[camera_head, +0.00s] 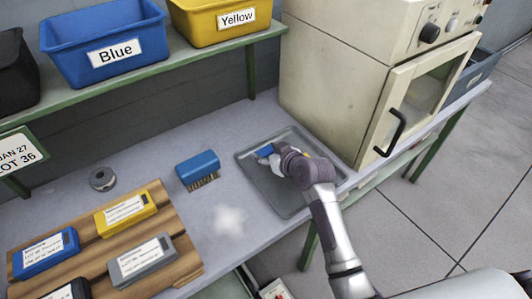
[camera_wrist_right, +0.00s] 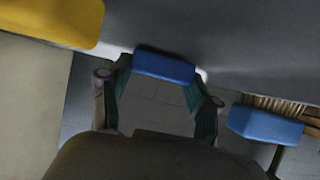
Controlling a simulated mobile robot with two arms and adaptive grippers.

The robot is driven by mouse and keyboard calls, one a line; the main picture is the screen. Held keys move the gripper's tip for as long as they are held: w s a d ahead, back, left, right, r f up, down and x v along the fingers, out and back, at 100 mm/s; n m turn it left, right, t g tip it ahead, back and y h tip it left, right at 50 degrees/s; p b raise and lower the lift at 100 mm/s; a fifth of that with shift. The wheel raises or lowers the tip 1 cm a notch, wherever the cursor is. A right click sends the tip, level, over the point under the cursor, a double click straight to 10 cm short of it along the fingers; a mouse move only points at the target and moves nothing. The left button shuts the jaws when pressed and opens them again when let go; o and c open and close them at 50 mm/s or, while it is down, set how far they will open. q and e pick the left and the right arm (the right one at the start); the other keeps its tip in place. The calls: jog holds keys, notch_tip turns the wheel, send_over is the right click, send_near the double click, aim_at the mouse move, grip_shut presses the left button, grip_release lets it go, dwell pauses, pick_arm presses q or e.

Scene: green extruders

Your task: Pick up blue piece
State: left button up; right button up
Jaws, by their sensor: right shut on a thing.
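A small blue piece (camera_head: 265,150) is at the metal tray (camera_head: 247,172) on the bench, partly hidden by my right gripper (camera_head: 272,156). In the right wrist view the blue piece (camera_wrist_right: 164,65) lies across the tips of my two fingers (camera_wrist_right: 160,80), which are shut on it. Whether the piece touches the tray or is just above it, I cannot tell. My left gripper is not in view.
A blue brush (camera_head: 198,166) stands left of the tray. A wooden pallet (camera_head: 185,254) holds labelled blocks. A cream oven (camera_head: 335,90) is just behind right. Blue (camera_head: 105,45) and yellow (camera_head: 222,22) bins sit on the shelf above. A grey ring (camera_head: 103,179) lies at left.

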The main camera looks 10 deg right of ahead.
aim_at(267, 153)
notch_tip(267, 153, up, 4)
jog(key=shift+r, duration=0.1)
jog(key=s+d+r, duration=0.6)
jog(key=s+d, duration=0.2)
jog(key=shift+s+r, duration=0.2)
jog(key=shift+s, duration=0.05)
dwell(0.7)
